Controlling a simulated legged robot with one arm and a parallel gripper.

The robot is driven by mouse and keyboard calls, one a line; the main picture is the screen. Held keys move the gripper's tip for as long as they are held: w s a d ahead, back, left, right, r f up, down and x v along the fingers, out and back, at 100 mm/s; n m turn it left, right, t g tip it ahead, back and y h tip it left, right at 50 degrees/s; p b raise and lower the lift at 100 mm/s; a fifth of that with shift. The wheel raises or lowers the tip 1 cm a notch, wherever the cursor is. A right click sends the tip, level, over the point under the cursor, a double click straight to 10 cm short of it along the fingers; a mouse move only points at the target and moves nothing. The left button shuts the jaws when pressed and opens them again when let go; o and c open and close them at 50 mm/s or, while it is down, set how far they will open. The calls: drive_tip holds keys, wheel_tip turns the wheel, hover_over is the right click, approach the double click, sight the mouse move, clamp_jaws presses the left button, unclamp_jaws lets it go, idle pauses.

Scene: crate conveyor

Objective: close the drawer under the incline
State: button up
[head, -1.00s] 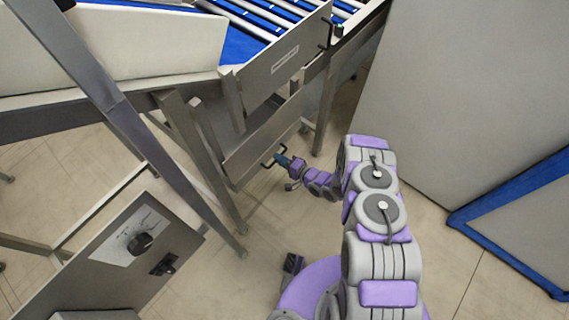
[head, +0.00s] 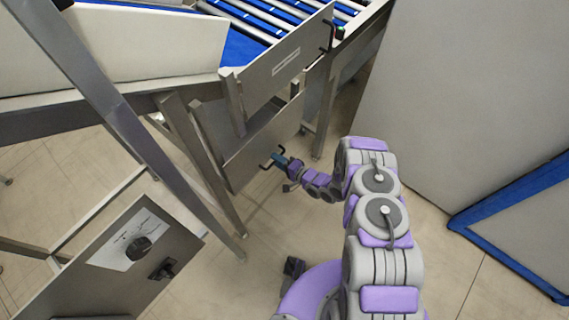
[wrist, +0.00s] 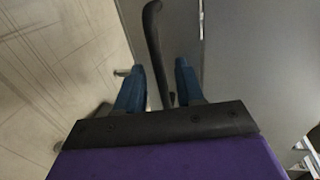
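The grey metal drawer (head: 262,140) hangs low under the incline, below a fixed upper panel (head: 285,65). Its side (head: 208,130) shows behind the front, so it stands partly out. A dark bar handle (head: 266,164) is on its front. My gripper (head: 279,160) is at this handle. In the wrist view, my two blue fingers (wrist: 160,85) are spread, one on each side of the dark handle bar (wrist: 155,40). There are visible gaps between fingers and bar. Contact deeper in is unclear.
The roller conveyor (head: 285,18) is above. Metal legs (head: 200,150) and a control box with a dark knob (head: 138,248) stand at left. A large grey panel (head: 470,100) and a blue-framed panel (head: 510,220) close off the right. Bare floor shows below the drawer.

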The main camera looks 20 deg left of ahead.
drive_tip(key=p+v, duration=0.3)
drive_tip(key=v, duration=1.4)
drive_tip(key=shift+p, duration=0.3)
drive_tip(key=shift+s+f, duration=0.1)
